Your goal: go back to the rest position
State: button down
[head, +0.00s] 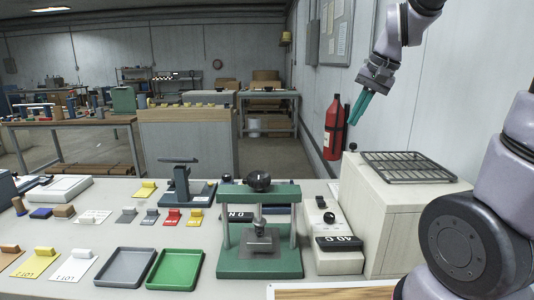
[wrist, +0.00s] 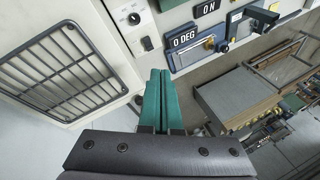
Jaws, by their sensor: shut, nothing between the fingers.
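My gripper (head: 360,108) is raised in the air at the upper right of the head view, with its green fingers pointing down and to the left. It is above and behind the workbench (head: 120,215), apart from everything on it. In the wrist view the two green fingers (wrist: 163,98) lie side by side, closed together, with nothing between them.
A white cabinet with a wire rack (head: 407,167) on top stands at the bench's right. A green press (head: 260,230), a "40.0" device (head: 338,243) and grey and green trays (head: 175,270) are on the bench. A red fire extinguisher (head: 335,128) hangs on the wall.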

jog(key=s+d+r+t, duration=0.1)
jog(key=s+r, duration=0.2)
jog(key=s, duration=0.3)
jog(key=s+d+r+n+t+h, duration=0.1)
jog(key=s+r+t, duration=0.1)
jog(key=s, duration=0.5)
jog(key=shift+s+r, duration=0.15)
jog(key=shift+r, duration=0.4)
jog(key=w+a+f+n+g, duration=0.1)
jog(key=w+f+g, duration=0.15)
jog(key=w, duration=0.55)
jog(key=w+a+f+n+g, duration=0.1)
jog(key=w+f, duration=0.3)
jog(key=w, duration=0.3)
jog(key=w+a+f+n+g+h, duration=0.1)
jog(key=w+a+f, duration=0.1)
jog(key=w+f, duration=0.3)
jog(key=w+a+f+n+g+h, duration=0.1)
jog(key=w+f+g, duration=0.1)
jog(key=w+f, duration=0.4)
notch_tip(320, 180, down, 5)
jog(key=shift+a+r, duration=0.15)
jog(key=shift+a, duration=0.25)
